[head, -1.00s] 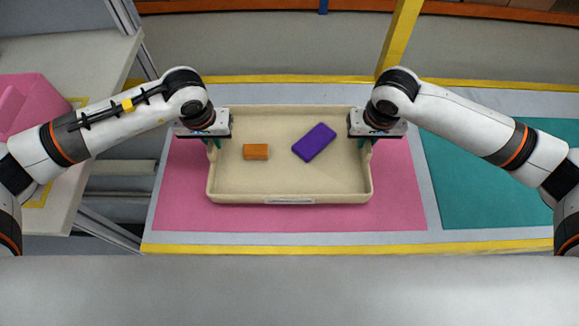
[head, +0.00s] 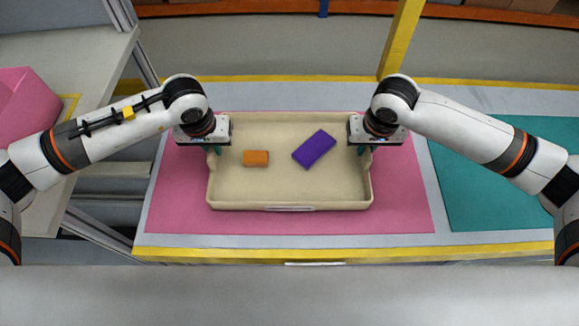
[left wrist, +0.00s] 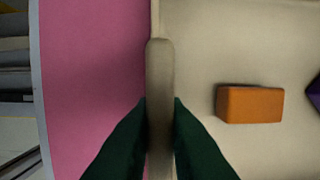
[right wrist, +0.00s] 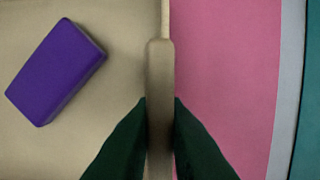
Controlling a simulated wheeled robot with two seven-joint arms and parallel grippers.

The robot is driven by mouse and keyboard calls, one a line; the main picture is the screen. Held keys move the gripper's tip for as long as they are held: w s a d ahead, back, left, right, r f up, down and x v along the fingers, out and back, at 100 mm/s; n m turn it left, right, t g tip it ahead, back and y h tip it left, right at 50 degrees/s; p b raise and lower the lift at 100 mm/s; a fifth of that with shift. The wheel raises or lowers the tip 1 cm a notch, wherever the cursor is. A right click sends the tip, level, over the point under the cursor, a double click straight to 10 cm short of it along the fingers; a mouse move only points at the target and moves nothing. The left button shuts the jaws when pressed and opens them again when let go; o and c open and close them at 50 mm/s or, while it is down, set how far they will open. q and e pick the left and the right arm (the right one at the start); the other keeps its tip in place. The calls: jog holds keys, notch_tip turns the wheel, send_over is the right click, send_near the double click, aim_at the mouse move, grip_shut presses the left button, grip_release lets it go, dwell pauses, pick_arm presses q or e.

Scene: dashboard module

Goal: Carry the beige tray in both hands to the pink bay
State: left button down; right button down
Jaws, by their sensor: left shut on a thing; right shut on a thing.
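The beige tray (head: 290,186) is over the pink bay (head: 180,200) in the head view, with pink showing on its left, right and front sides. I cannot tell whether it touches the surface. An orange block (head: 256,158) and a purple block (head: 314,149) lie inside it. My left gripper (head: 214,149) is shut on the tray's left wall, which also shows between the dark fingers in the left wrist view (left wrist: 160,110). My right gripper (head: 364,149) is shut on the right wall, seen between the fingers in the right wrist view (right wrist: 160,110).
A teal bay (head: 500,185) lies to the right of the pink one. A yellow post (head: 400,40) stands behind the table. A side table at the left holds a pink box (head: 25,105). Yellow edging (head: 230,252) marks the front of the table.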

pick_arm(q)
jog(key=shift+f, duration=0.5)
pick_arm(e)
jog(key=shift+f, duration=0.5)
pick_arm(q)
jog(key=c, duration=1.5)
grip_release()
pick_arm(e)
jog(key=c, duration=1.5)
grip_release()
pick_arm(q)
jog(key=shift+o, duration=0.2)
jog(key=shift+r, duration=0.1)
pick_arm(e)
jog(key=shift+o, duration=0.2)
jog(key=shift+r, duration=0.1)
pick_arm(q)
jog(key=r, duration=0.4)
jog(key=s+r, duration=0.1)
jog(key=r, duration=0.6)
jog(key=shift+s+r, duration=0.3)
jog(key=shift+s, duration=0.1)
jog(key=shift+r, duration=0.1)
pick_arm(e)
jog(key=shift+r, duration=0.2)
jog(key=r, duration=0.3)
jog(key=s+r, duration=0.1)
jog(key=r, duration=0.7)
jog(key=shift+s+r, duration=0.2)
jog(key=shift+s, duration=0.2)
